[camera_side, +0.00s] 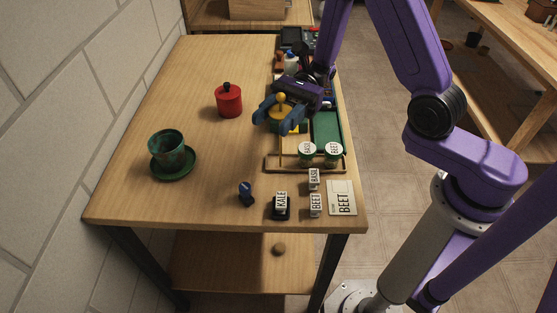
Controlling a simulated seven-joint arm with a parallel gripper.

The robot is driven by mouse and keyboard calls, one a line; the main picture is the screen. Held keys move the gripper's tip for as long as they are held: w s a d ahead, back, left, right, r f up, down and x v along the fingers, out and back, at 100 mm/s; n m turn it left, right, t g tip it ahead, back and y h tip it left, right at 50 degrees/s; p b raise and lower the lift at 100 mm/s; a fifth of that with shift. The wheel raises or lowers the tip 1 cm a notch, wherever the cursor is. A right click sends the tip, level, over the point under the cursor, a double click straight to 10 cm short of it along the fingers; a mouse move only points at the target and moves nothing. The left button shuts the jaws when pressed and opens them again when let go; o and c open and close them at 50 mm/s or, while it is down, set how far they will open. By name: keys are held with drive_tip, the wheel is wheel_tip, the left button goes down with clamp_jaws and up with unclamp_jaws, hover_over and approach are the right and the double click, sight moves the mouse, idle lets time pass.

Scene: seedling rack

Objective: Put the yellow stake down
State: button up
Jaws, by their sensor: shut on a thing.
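My gripper (279,117) points down over the right part of the table, near the back of the seedling rack. Its blue fingers are shut on the yellow stake (281,98), whose round yellow top shows between them. More yellow shows just below and right of the fingers, partly hidden by them. I cannot tell whether the stake's lower end touches anything.
The wooden rack (280,165) holds two white-topped pots, labelled BASIL (307,149) and BEET (334,149), beside a green tray area (327,128). Label blocks, including KALE (281,203), stand in front. A red canister (229,100) and green pot (166,149) stand left, with clear table between.

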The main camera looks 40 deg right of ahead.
wheel_tip(320, 180, down, 6)
drive_tip(key=shift+f, duration=0.2)
idle(0.4)
drive_tip(key=shift+f, duration=0.1)
drive_tip(key=o, duration=1)
